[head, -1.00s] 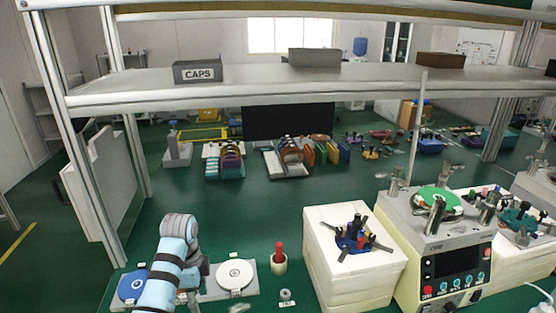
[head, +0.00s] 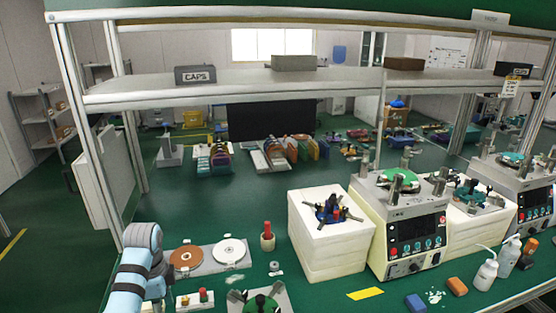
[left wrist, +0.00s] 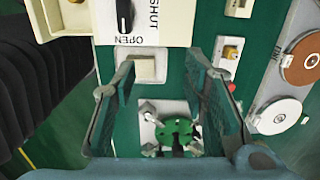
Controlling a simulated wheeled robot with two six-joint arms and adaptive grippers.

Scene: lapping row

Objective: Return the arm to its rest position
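My left arm (head: 134,268), light blue with black bands, stands at the lower left of the head view. Its gripper is hidden or below the edge there. In the left wrist view my left gripper (left wrist: 160,70) is open, with two teal-faced fingers wide apart and nothing held between them. Between and beyond the fingers are a pale square block (left wrist: 146,66) on the green bench and a green round fixture (left wrist: 177,129) on a light base. The fixture also shows at the bottom of the head view (head: 262,303). My right arm is not in view.
A brown disc (head: 186,258) and a white disc (head: 228,251) lie just right of the arm. A button box (head: 195,299) sits in front of them. A white block (head: 325,240) and a lapping machine (head: 400,228) stand right. A shelf (head: 330,84) spans above.

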